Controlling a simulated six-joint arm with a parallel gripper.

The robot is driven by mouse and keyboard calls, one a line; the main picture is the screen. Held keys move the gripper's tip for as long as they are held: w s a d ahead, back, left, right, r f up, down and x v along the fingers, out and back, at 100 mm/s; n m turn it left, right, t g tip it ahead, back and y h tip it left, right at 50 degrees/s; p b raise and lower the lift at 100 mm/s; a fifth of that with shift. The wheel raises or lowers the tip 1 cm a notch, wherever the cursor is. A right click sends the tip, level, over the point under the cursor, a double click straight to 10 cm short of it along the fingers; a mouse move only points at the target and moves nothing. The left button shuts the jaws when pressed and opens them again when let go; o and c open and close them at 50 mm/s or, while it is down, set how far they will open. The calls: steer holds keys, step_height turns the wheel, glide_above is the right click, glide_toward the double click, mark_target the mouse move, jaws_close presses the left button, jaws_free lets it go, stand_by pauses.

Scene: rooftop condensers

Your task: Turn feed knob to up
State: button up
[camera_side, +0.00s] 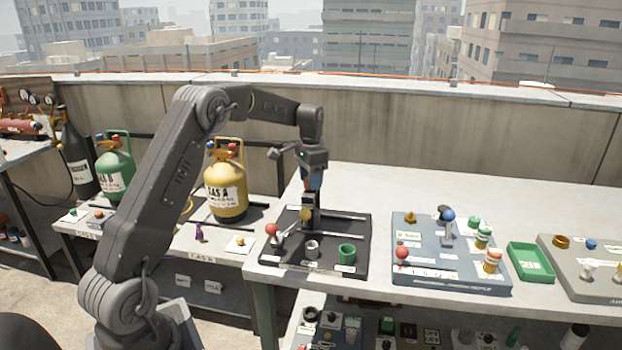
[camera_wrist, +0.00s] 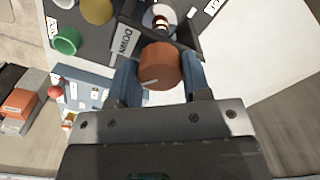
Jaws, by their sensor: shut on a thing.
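In the wrist view, an orange-brown round knob (camera_wrist: 160,66) sits between the two blue fingers of my gripper (camera_wrist: 160,82). I take it for the feed knob, but no feed label is legible. The fingers touch it on both sides. A short pale mark shows on its face toward the lower left. A white label reading DOWN (camera_wrist: 125,40) lies just left of the knob. In the side view, my gripper (camera_side: 311,192) points down over the back of the black panel (camera_side: 350,226), and the knob cannot be clearly told apart there.
The black panel also carries a red ball-topped lever (camera_side: 272,230), a grey cup (camera_side: 312,249) and a green cup (camera_side: 346,254). A blue-grey panel (camera_side: 430,272) and a green tray (camera_side: 530,262) stand to the right. A yellow gas bottle (camera_side: 226,187) stands left. The back of the bench is clear.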

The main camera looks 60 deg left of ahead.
steer(key=shift+n, duration=1.1)
steer(key=o, duration=0.9)
steer(key=shift+r, duration=0.1)
step_height(320, 180, up, 14)
steer(key=shift+f, duration=0.15)
step_height(320, 180, down, 14)
steer(key=shift+w+f, duration=0.1)
stand_by(0.3)
